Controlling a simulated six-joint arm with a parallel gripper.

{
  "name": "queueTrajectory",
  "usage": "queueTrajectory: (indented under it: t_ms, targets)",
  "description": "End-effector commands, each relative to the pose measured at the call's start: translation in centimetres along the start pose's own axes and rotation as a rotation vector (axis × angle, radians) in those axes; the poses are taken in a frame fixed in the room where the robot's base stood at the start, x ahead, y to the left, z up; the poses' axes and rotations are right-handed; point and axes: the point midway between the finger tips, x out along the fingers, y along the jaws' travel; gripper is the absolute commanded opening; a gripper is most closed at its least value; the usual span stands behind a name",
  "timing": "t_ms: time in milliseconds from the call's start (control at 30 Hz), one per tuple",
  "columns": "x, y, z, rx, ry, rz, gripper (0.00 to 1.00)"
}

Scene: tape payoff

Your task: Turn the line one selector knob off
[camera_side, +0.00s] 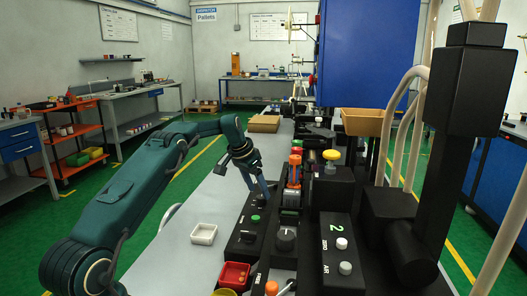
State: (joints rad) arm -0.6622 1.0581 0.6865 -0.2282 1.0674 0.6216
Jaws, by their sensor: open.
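A round dark selector knob (286,240) sits on a black control box in the lower middle of the side view. Its pointer position is too small to read, and I cannot make out a line-one label on it. Left of it is a black panel (248,247) with a green button (255,218). My gripper (262,190) is open, pointing down above the far end of that panel, beyond the knob and apart from it. I see nothing between its fingers, though they are small and dark here.
Right of the knob stands a black box marked 2 (335,228) with white buttons. A yellow-topped knob (331,155) and orange-capped parts (295,160) rise behind.

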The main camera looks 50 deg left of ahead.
Motion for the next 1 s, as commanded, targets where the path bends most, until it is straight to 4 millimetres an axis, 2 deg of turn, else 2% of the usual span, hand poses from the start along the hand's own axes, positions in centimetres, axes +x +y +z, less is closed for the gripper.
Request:
queueTrajectory:
  t_ms: [33, 200, 567, 667, 833, 1000]
  targets:
    - [-0.8, -0.1, -0.1, 0.000, 0.003, -0.002, 0.69]
    - [-2.1, -0.1, -0.1, 0.000, 0.002, -0.001, 0.69]
    - [-2.3, 0.1, 0.0, 0.002, 0.000, 0.001, 0.69]
    - [-3.0, 0.9, -0.8, 0.024, 0.016, 0.000, 0.69]
    - [-7.3, 4.0, -3.6, 0.104, 0.095, -0.016, 0.69]
    - [-12.4, 8.6, -4.5, 0.188, 0.147, -0.016, 0.69]
